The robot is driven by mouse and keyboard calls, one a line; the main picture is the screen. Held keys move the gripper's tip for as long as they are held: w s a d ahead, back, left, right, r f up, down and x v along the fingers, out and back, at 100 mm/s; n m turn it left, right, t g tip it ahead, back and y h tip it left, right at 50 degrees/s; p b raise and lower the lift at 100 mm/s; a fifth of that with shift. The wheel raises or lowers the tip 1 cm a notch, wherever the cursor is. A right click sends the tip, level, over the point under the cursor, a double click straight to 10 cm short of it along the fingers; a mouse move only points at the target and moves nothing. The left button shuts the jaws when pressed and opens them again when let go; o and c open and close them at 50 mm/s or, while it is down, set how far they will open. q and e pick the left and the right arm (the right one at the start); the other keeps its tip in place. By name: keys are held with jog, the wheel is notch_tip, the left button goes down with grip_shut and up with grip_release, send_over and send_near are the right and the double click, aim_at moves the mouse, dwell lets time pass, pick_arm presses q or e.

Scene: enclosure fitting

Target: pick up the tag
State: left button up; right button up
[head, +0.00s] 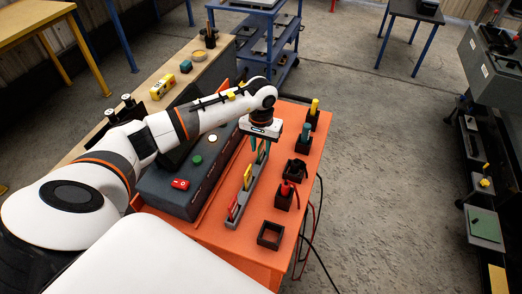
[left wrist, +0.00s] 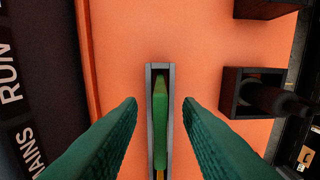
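A narrow grey rack (head: 240,201) on the orange bench top holds a red tag (head: 233,209), a yellow tag (head: 248,176) and a green tag (head: 261,157) in a row, standing upright. My left gripper (head: 259,150) is over the far end of the rack, at the green tag. In the left wrist view the green tag (left wrist: 160,98) stands in the slot of the rack (left wrist: 149,82). The open left gripper (left wrist: 159,104) has one finger on each side of it, with visible gaps. A yellow sliver shows at the bottom edge. My right gripper is not in view.
A dark control box (head: 165,187) with red, green and white controls stands left of the rack. Several black holders run along the right of the orange bench (head: 215,247), with yellow, teal and red-handled items; the nearest holder (head: 270,235) is empty. Cables hang off the right edge.

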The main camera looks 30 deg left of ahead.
pick_arm(q)
jog(key=shift+f, duration=1.1)
grip_shut()
